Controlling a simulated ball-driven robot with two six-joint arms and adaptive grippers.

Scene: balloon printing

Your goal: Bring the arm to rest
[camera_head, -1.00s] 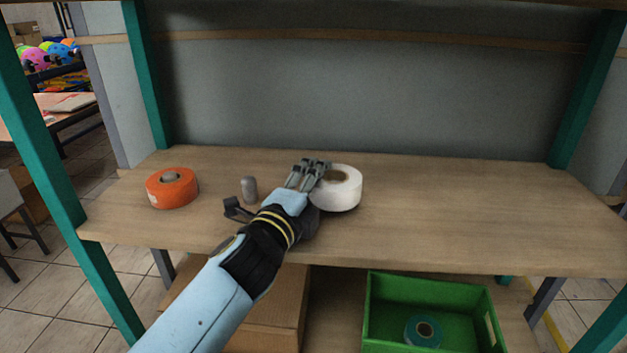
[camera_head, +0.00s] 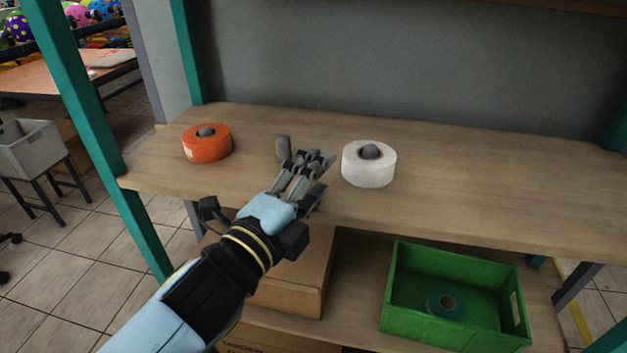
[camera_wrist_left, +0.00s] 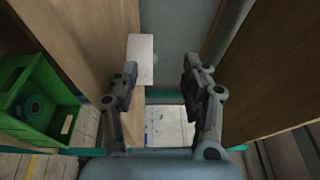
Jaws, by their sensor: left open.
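My left gripper (camera_head: 312,165) is open and empty in the head view, with its fingers pointing up and to the right over the front part of the shelf. In the left wrist view its two fingers (camera_wrist_left: 160,82) stand apart with nothing between them. A white roll (camera_head: 369,174) lies flat on the shelf board just right of the fingers, apart from them, with a grey rounded peg in its hole. An orange roll (camera_head: 206,152) sits around another grey peg to the left. My right gripper is not in view.
The wooden shelf board (camera_head: 480,190) is clear on the right. Below it stand a green crate (camera_head: 455,335) with a teal roll (camera_head: 445,303) inside and a cardboard box (camera_head: 305,275). A teal post (camera_head: 95,140) rises at the left.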

